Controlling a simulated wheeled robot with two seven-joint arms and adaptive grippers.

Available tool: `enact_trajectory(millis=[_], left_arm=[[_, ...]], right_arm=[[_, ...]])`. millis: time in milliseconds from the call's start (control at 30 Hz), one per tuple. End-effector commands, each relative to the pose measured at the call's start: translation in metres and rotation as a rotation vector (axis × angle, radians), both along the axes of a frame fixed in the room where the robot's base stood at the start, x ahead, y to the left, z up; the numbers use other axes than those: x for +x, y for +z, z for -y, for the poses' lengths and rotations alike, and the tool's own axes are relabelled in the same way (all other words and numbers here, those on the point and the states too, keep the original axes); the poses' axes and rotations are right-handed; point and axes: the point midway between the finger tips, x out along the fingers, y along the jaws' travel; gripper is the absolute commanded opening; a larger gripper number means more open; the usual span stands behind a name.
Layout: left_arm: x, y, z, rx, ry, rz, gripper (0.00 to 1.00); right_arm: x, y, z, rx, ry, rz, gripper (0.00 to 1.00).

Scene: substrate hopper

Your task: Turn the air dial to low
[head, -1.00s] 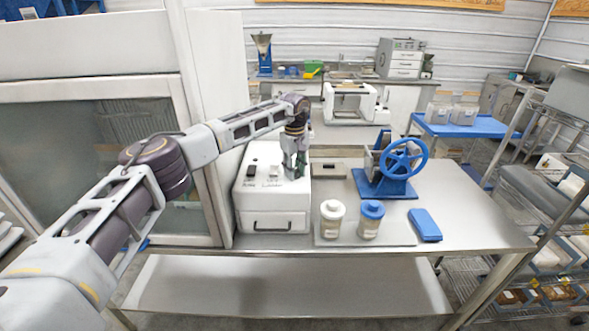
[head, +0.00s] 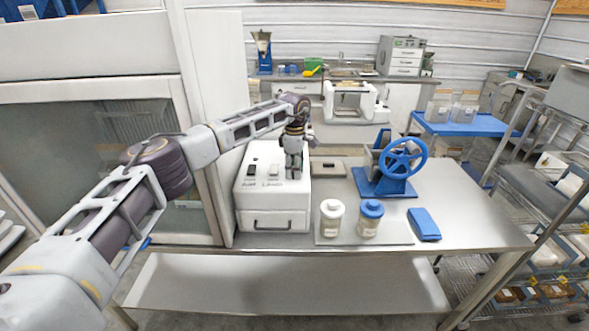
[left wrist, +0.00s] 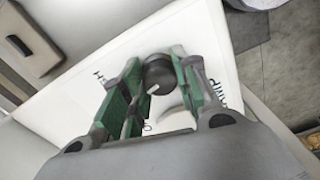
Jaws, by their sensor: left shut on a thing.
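The air dial (left wrist: 158,75) is a round black knob with a white pointer mark, on the white top of a box. In the head view the white box (head: 272,208) stands on the left of the steel table, and the dial is hidden behind my gripper. My left gripper (head: 293,174) points straight down onto the box top. In the left wrist view its green-padded fingers (left wrist: 160,82) are on either side of the dial, shut on it. The printed lettering around the dial is partly covered. My right gripper is not in view.
A grey-brown block (head: 328,167) lies behind the jars.

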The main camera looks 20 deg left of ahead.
Motion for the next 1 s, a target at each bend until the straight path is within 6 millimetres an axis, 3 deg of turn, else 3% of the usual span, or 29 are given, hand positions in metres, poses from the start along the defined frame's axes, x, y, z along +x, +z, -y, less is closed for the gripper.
enact_trajectory(millis=[1000], left_arm=[[0.0011, 0.0018, -0.0006, 0.000, 0.728, 0.004, 0.06]], right_arm=[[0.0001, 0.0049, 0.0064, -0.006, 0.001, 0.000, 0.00]])
